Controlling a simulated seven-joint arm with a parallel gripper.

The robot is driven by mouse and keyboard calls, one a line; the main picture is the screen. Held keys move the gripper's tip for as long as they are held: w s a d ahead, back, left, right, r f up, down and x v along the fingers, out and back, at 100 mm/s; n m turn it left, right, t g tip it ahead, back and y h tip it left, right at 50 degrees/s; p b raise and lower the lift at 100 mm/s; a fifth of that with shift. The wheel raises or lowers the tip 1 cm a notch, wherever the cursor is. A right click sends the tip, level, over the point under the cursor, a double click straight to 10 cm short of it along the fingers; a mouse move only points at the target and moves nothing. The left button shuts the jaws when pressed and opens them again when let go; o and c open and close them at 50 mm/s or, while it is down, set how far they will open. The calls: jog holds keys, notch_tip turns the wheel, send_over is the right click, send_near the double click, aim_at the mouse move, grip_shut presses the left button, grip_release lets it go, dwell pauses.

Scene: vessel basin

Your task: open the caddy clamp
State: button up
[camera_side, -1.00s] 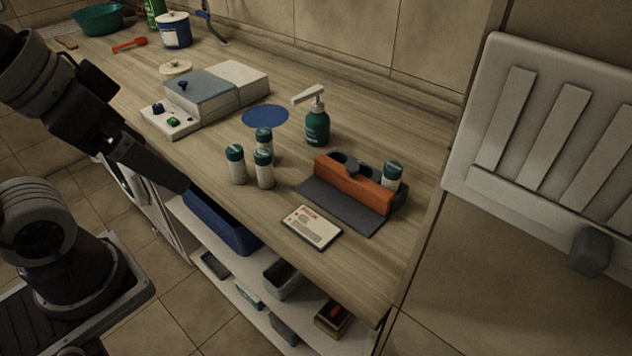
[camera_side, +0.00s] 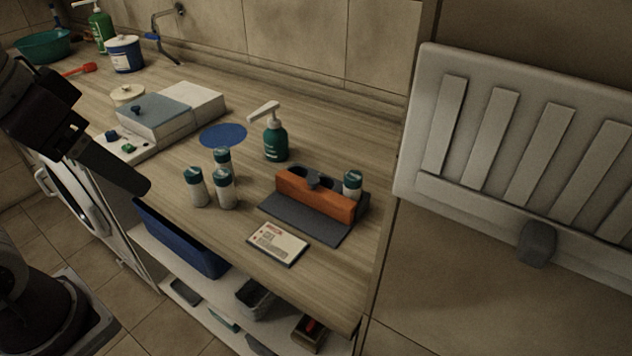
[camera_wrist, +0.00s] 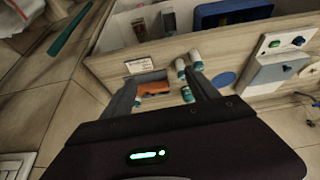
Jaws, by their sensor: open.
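The caddy is an orange block (camera_side: 318,200) on a dark grey base plate (camera_side: 300,221), near the counter's right end. A grey knob-like part (camera_side: 313,181), perhaps the clamp, sits on its top edge; its state is too small to tell. A white bottle with a teal cap (camera_side: 352,184) stands in the caddy's right end. My gripper (camera_side: 141,188) is left of the caddy, by the counter's front edge, and apart from it. In the wrist view my gripper (camera_wrist: 163,85) has its fingers spread and empty, with the orange caddy (camera_wrist: 154,88) beyond, between them.
Several teal-capped bottles (camera_side: 197,188) stand left of the caddy. A card (camera_side: 277,244) lies in front of it, and a green pump bottle (camera_side: 275,140) stands behind. A blue disc (camera_side: 223,135) lies flat. A blue bin (camera_side: 180,238) sits below the counter edge.

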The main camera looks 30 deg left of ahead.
jog(key=shift+n+g, duration=0.5)
jog(key=shift+g, duration=0.4)
jog(key=w, duration=0.3)
jog(key=w+d+r, duration=0.1)
jog(key=w, duration=0.2)
jog(key=w+r, duration=0.1)
jog(key=w, duration=0.3)
jog(key=shift+w+d+r, duration=0.1)
jog(key=shift+d+r, duration=0.15)
jog(key=shift+d, duration=0.15)
jog(key=c, duration=0.4)
jog(key=n+g, duration=0.2)
jog(key=g, duration=0.1)
send_over(313, 179)
jog(key=f, duration=1.1)
jog(key=shift+s+a+f, duration=0.1)
jog(key=shift+s+f, duration=0.05)
jog(key=shift+s, duration=0.1)
jog(key=f, duration=0.7)
jog(key=shift+w, duration=0.25)
jog(key=shift+f, duration=0.45)
grip_shut()
